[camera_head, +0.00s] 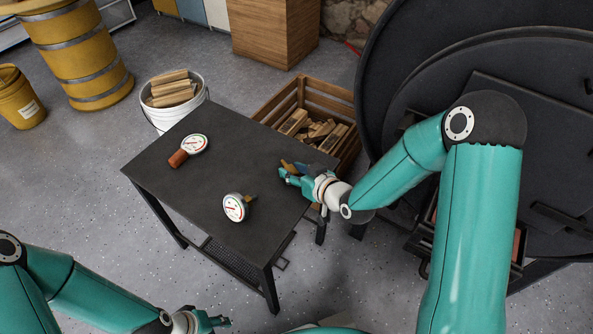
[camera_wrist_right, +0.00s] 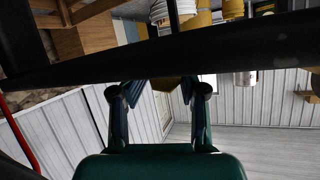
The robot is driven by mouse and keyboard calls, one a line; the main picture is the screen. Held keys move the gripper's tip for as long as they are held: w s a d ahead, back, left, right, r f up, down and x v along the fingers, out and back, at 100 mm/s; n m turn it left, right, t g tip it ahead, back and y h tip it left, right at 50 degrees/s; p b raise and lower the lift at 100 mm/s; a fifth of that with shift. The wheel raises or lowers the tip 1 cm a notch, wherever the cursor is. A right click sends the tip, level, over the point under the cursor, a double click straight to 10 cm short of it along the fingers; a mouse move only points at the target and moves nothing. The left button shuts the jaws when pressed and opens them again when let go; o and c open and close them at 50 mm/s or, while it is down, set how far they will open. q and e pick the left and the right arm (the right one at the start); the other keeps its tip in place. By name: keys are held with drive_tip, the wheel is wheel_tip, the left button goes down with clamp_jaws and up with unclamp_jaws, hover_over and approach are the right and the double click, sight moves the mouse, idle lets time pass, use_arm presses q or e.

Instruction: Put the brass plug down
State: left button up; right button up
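My right gripper (camera_head: 290,172) is over the right end of the dark table (camera_head: 215,215) in the head view. A small brass-coloured piece, the brass plug (camera_head: 288,165), shows at its fingertips. Most of the plug is hidden by the fingers. I cannot tell whether it touches the table. My left gripper (camera_head: 212,322) is at the bottom of the head view, off the table; its opening is unclear.
Two dial gauges lie on the table: one with a reddish-brown stem (camera_head: 195,144), one with a brass stem (camera_head: 235,207). A wooden crate of firewood (camera_head: 293,90) and a white bucket (camera_head: 160,119) stand behind. The black barrel stove (camera_head: 555,90) is at right. The table's middle is clear.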

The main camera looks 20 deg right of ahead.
sight(297, 173)
drive_tip(key=shift+o, duration=0.4)
drive_tip(key=shift+s+f+g, duration=0.15)
drive_tip(key=shift+s+f, duration=0.1)
drive_tip(key=shift+f, duration=0.2)
drive_tip(key=shift+s+f+g, duration=0.15)
drive_tip(key=shift+s+f, duration=0.05)
drive_tip(key=shift+f, duration=0.25)
drive_tip(key=shift+r, duration=0.15)
drive_tip(key=shift+r+p, duration=0.55)
drive_tip(key=shift+p, duration=0.3)
drive_tip(key=v, duration=0.3)
drive_tip(key=p+v, duration=0.1)
drive_tip(key=v, duration=0.2)
drive_tip(key=shift+s+d+r+p, duration=0.1)
drive_tip(key=shift+s+r+p, duration=0.05)
drive_tip(key=shift+r+p, duration=0.2)
drive_tip(key=p+v, duration=0.5)
drive_tip(key=p, duration=0.7)
drive_tip(key=s+a+f+m+g, duration=0.2)
drive_tip(key=s+a+f+g, duration=0.2)
drive_tip(key=s, duration=0.3)
drive_tip(key=s+a+f+m+g, duration=0.2)
drive_tip(key=s+a+f+g, duration=0.2)
drive_tip(key=s+f+g, duration=0.2)
drive_tip(key=shift+s+a+g, duration=0.2)
drive_tip(key=shift+s+g, duration=0.4)
drive_tip(key=shift+s, duration=0.25)
